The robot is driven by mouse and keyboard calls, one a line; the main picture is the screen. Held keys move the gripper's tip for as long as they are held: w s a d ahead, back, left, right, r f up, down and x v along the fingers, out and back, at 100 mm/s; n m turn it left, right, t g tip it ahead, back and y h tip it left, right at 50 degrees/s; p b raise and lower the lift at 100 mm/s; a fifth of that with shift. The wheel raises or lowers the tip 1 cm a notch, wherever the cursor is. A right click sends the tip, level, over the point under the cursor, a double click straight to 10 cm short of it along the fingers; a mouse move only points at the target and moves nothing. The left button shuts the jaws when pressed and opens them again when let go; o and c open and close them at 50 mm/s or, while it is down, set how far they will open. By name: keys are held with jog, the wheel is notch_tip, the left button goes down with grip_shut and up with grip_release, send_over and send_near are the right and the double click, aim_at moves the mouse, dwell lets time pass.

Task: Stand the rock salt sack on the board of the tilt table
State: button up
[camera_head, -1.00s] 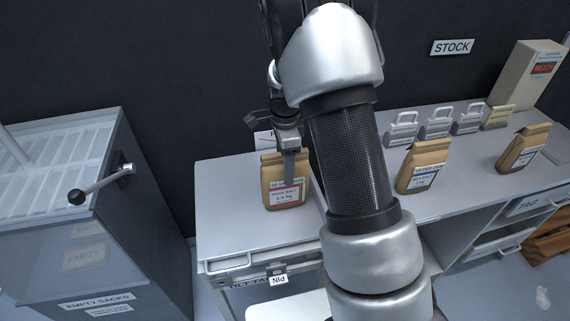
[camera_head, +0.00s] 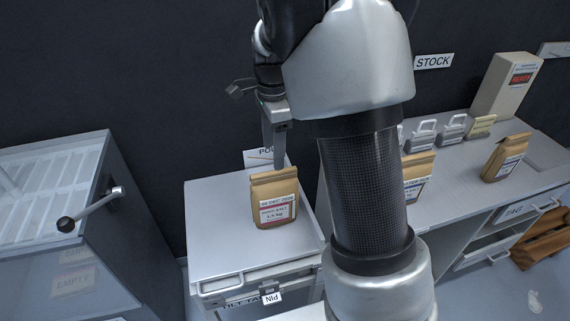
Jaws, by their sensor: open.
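The rock salt sack (camera_head: 274,198) is a brown paper sack with a white and red label. It stands upright on the board (camera_head: 215,234) of the tilt table at the middle left. My gripper (camera_head: 279,160) is open, with its fingers pointing down just behind and above the sack's top. The sack appears free of the fingers, though the exact gap is hard to tell. Part of the gripper is hidden by my own arm.
A grey empty-sacks bin (camera_head: 80,230) with a lever (camera_head: 92,205) stands at the left. At the right, a stock bench (camera_head: 455,165) holds another sack (camera_head: 505,158), a partly hidden sack (camera_head: 417,175), several weights and a beige box (camera_head: 505,85).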

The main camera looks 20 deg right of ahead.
jog(key=s+r+n+t, duration=0.2)
jog(key=s+r+n, duration=0.5)
jog(key=s+r, duration=0.3)
jog(key=s+r+n+t, duration=0.2)
jog(key=s+n+t, duration=0.1)
jog(key=s+n, duration=0.7)
jog(key=s, duration=0.4)
jog(key=shift+s+a+r, duration=0.15)
jog(key=shift+a+r, duration=0.15)
jog(key=shift+r, duration=0.05)
